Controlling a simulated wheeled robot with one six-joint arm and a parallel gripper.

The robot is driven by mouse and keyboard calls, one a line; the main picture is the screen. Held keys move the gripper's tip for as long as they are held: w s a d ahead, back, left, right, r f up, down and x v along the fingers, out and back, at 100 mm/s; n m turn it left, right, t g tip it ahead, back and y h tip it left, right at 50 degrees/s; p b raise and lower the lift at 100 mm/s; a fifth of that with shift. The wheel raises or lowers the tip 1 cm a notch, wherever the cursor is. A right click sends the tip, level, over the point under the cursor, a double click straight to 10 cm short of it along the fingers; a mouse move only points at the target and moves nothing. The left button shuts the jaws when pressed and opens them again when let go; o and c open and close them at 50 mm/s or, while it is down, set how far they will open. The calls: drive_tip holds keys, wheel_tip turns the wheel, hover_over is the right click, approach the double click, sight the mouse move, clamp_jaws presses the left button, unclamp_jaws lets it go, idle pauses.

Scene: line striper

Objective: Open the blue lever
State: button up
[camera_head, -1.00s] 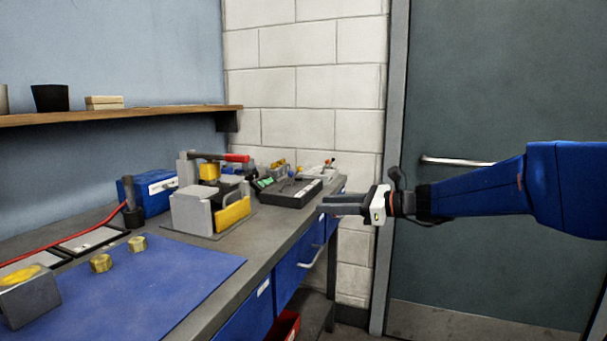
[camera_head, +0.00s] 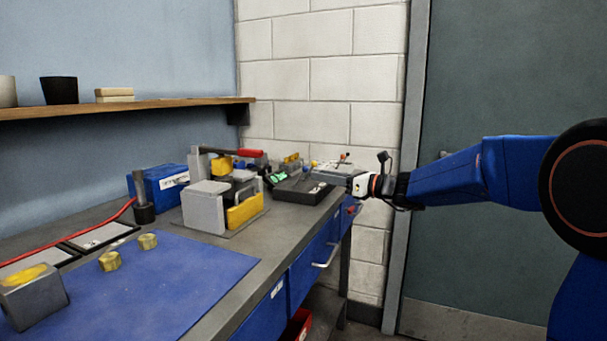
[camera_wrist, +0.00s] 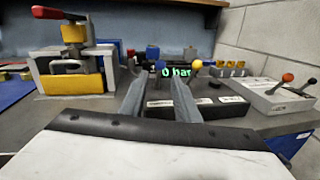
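A small device with a green "0 bar" display (camera_wrist: 176,70) lies ahead of my gripper in the wrist view. Small knobs stand around it: a red knob (camera_wrist: 130,53) to the left and a yellow knob (camera_wrist: 196,64) to the right. A small dark blue shape (camera_wrist: 153,52) shows behind the left fingertip; I cannot tell for sure that it is the blue lever. My gripper (camera_wrist: 160,76) is open and empty, its two fingers apart over the black tray (camera_wrist: 222,108). In the head view my gripper (camera_head: 338,179) is at the bench's far right end, by the black tray.
A grey clamp fixture (camera_head: 205,208) with a red handle and yellow block stands left of the tray. A pale box (camera_wrist: 268,98) with orange-knobbed and black-knobbed levers stands right. A blue mat (camera_head: 170,285) covers the near bench. A wall and door lie beyond.

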sight(303, 170)
drive_tip(key=x, duration=0.8)
drive_tip(key=shift+c, duration=0.2)
clamp_jaws()
